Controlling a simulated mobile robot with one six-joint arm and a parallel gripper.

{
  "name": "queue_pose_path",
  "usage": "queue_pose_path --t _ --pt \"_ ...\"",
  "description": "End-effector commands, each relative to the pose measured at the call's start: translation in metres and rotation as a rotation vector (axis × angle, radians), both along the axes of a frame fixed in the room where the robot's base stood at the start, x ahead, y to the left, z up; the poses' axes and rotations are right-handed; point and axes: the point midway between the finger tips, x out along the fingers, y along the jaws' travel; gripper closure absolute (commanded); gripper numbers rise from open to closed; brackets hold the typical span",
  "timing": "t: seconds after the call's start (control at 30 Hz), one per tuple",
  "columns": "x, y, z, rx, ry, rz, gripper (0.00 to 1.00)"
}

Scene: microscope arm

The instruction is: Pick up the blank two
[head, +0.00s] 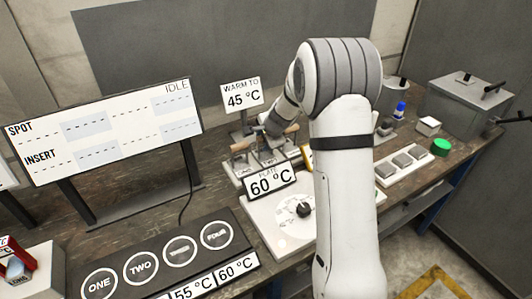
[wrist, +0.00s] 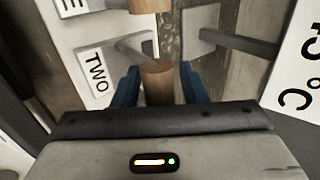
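The blank two shows in the wrist view as a wooden handle (wrist: 158,80) on a thin metal rod, beside a white label reading TWO (wrist: 96,73). My gripper (wrist: 160,82) has its blue fingers on either side of this handle. A narrow gap shows at the right finger, so it looks open around the handle. In the head view my gripper (head: 273,124) is low over the rack at the back of the bench, partly hidden by my arm. The blank's lower part is hidden.
A second wooden handle (wrist: 142,5) stands just beyond in the wrist view. The WARM TO 45 °C sign (head: 240,94) stands close behind, and the PLATE 60 °C sign (head: 269,182) in front.

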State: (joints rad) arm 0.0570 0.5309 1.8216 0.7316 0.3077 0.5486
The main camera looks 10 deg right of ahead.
Motion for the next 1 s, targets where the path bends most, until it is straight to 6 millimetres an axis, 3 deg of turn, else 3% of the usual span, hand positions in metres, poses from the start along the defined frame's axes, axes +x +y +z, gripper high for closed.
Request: queue_pose_path --t 0.47,1.0 --pt "-0.0002 -0.0008 0.0003 0.001 0.000 -0.001 1.00" --pt "-0.0002 -0.0014 0.0003 0.000 0.000 -0.002 1.00"
